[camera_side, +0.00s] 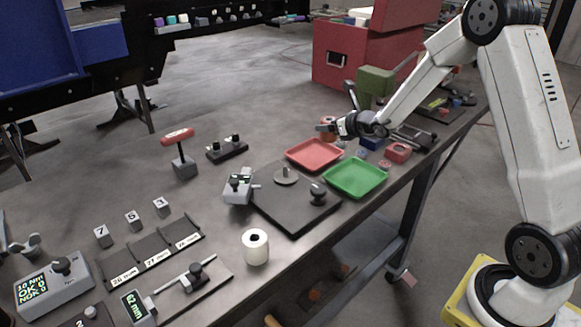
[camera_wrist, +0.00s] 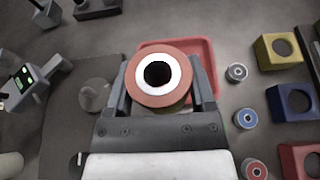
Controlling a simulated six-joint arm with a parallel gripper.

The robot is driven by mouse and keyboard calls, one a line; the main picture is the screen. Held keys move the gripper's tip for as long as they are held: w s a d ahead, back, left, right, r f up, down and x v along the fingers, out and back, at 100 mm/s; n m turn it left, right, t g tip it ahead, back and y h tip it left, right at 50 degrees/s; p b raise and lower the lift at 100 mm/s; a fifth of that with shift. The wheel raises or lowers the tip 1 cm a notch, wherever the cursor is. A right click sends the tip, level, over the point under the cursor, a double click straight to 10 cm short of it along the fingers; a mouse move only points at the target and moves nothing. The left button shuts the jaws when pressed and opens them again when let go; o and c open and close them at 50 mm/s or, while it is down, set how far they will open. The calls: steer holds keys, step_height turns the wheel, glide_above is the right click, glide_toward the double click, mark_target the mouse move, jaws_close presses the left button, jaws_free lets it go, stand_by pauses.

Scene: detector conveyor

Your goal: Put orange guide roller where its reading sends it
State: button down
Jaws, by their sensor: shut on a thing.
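The orange guide roller (camera_wrist: 158,81) has a white ring and a dark bore on its top face. My gripper (camera_wrist: 160,92) is shut on it, one finger on each side. In the side view the roller (camera_side: 327,127) is beyond the red tray, at the end of my gripper (camera_side: 334,125). The red tray (camera_side: 314,153) looks empty; in the wrist view it (camera_wrist: 207,62) lies behind the roller. The green tray (camera_side: 355,178) is nearer and also looks empty. A grey detector (camera_side: 238,189) stands at the dark plate (camera_side: 292,220); green marks light its face (camera_wrist: 23,77).
A white roller (camera_side: 256,247) stands near the front edge. Yellow (camera_wrist: 280,50), blue (camera_wrist: 292,102) and red (camera_wrist: 300,160) bored blocks lie at right. A gauge (camera_side: 137,307) reads 62 mm. Slotted rack (camera_side: 150,255) and red-handled tool (camera_side: 180,153) stand left.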

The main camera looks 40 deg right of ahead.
steer(key=shift+w+d+f, duration=0.25)
steer(key=shift+w+f, duration=0.75)
steer(key=shift+w+d+f, duration=0.3)
steer(key=shift+w+f, duration=0.75)
steer(key=shift+w+d+f, duration=0.25)
steer(key=shift+w+f, duration=0.75)
steer(key=shift+w+f, duration=0.3)
steer(key=shift+f, duration=1.5)
steer(key=shift+f, duration=0.15)
jaws_free()
